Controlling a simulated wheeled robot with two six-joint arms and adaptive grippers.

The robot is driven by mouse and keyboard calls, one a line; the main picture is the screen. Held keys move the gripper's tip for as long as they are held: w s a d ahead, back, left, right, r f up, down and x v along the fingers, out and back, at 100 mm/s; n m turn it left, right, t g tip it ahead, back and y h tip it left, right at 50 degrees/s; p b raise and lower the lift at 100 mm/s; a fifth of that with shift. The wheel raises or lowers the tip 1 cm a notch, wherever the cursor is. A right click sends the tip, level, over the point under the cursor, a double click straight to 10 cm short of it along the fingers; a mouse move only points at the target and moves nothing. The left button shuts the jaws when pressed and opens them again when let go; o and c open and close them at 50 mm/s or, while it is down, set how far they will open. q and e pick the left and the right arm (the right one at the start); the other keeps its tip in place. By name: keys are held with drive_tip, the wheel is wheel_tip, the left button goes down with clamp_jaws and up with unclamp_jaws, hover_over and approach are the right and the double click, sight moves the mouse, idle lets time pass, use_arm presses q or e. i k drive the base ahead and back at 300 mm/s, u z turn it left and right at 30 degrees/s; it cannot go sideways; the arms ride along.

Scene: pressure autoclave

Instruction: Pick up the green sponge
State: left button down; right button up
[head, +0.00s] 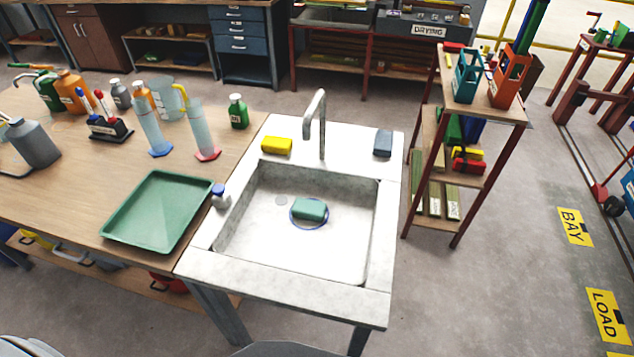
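The green sponge (310,208) lies in the basin of the grey sink (345,307), right of the drain, on or inside a blue ring (294,221). A yellow sponge (277,146) sits on the sink's back ledge, left of the tap. A dark blue-grey block (383,143) sits on the same ledge, right of the tap. Neither of my grippers shows in the head view.
The curved tap (321,125) rises behind the basin. On the left, the wooden bench (110,180) holds a green tray (160,210), bottles and cylinders. A small blue-capped bottle (220,197) stands by the basin's left edge. A shelf rack (490,110) stands right of the sink.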

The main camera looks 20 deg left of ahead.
sight(306, 209)
drive_tip(key=u, duration=1.6)
drive_tip(key=k, duration=1)
drive_tip(key=z, duration=1.6)
drive_tip(key=i, duration=0.5)
